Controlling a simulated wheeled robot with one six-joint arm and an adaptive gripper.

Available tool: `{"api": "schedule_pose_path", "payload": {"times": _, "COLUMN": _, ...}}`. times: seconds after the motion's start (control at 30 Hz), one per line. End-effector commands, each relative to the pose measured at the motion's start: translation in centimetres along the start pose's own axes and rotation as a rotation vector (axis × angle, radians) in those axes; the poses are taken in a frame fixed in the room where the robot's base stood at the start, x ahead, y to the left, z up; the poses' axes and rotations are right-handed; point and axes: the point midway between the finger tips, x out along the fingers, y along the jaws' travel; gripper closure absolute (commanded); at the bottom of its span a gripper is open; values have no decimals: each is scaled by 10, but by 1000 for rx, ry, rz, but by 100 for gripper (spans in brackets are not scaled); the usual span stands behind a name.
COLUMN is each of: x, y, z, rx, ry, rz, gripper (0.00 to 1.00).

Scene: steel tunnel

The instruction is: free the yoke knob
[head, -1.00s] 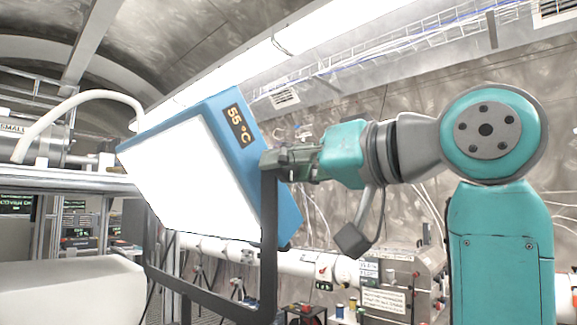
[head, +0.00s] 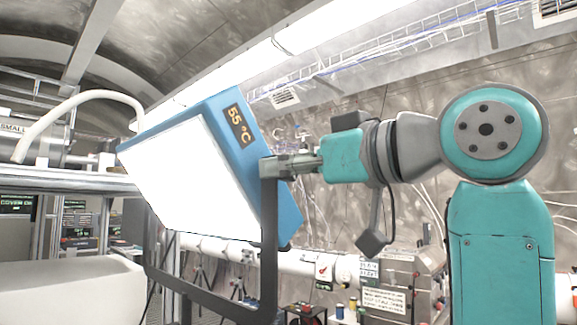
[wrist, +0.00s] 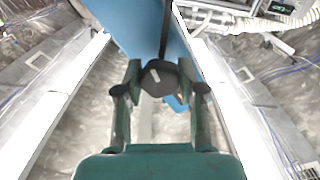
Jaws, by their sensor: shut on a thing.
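The lamp (head: 195,185) is a blue-cased box with a bright white face and a display reading 55 °C. It hangs tilted in a dark grey U-shaped yoke (head: 269,235). The yoke knob (wrist: 159,79), dark and round with a pale line on its face, sits between my two fingers in the wrist view. My gripper (head: 277,166) is shut on it at the top of the yoke's right arm, coming from the right. In the head view the fingers mostly hide the knob.
A railed metal platform (head: 60,172) with a pale hose stands at the left. A pale block (head: 65,285) fills the lower left. A steel cabinet (head: 405,285) and a white pipe (head: 300,262) lie behind, low. The air above my arm is free.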

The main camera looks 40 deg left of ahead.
Motion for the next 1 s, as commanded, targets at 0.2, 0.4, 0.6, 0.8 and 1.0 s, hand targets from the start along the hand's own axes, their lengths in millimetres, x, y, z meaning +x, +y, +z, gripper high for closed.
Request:
{"api": "schedule_pose_path", "payload": {"times": 0.2, "x": 0, "y": 0, "z": 0, "rx": -206, "ry": 0, "rz": 1, "gripper": 96}}
{"api": "schedule_pose_path", "payload": {"times": 0.4, "x": 0, "y": -1, "z": 0, "rx": -396, "ry": -1, "rz": 1, "gripper": 96}}
{"api": "schedule_pose_path", "payload": {"times": 0.6, "x": 0, "y": -1, "z": 1, "rx": -586, "ry": -1, "rz": 0, "gripper": 96}}
{"api": "schedule_pose_path", "payload": {"times": 0.8, "x": 0, "y": -1, "z": 1, "rx": -775, "ry": -1, "rz": 0, "gripper": 96}}
{"api": "schedule_pose_path", "payload": {"times": 1.0, "x": 0, "y": -2, "z": 1, "rx": -954, "ry": -1, "rz": 0, "gripper": 96}}
